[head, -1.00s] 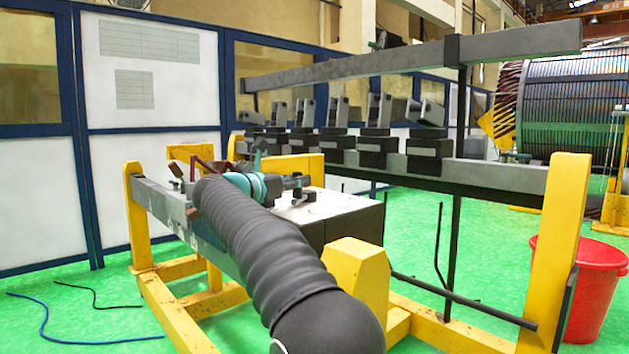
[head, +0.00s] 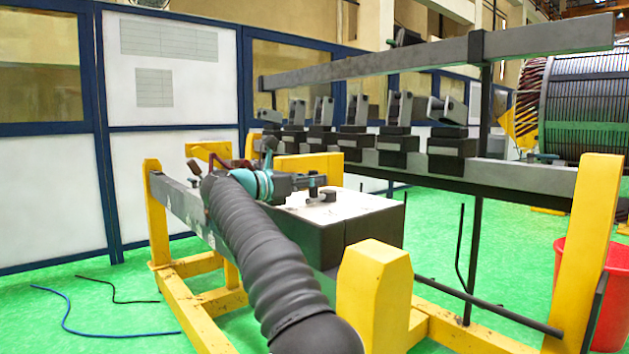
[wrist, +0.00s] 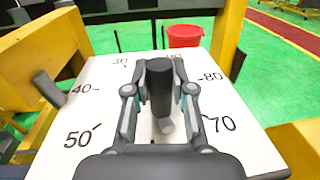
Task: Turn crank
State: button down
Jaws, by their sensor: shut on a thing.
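The crank shows in the wrist view as a dark upright handle (wrist: 160,92) with a lighter piece at its lower end. It stands over a white dial plate (wrist: 95,105) marked with numbers such as 40, 50, 70 and 80. My gripper (wrist: 160,66) is shut on the handle, with one finger on each side. In the head view my gripper (head: 308,182) is over the pale top of a dark box (head: 375,225), beyond my sleeved arm. The crank's foot is mostly hidden by the gripper, and its exact pointing on the dial cannot be told.
A yellow frame (head: 373,290) surrounds the box. A grey beam (head: 510,180) with several dark blocks runs behind it at the right. A red bucket (head: 577,275) stands at the right. Blue cable (head: 66,310) lies on the open green floor at the left.

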jog(key=shift+r, duration=0.15)
jog(key=c, duration=1)
grip_release()
jog(key=v, duration=1.2)
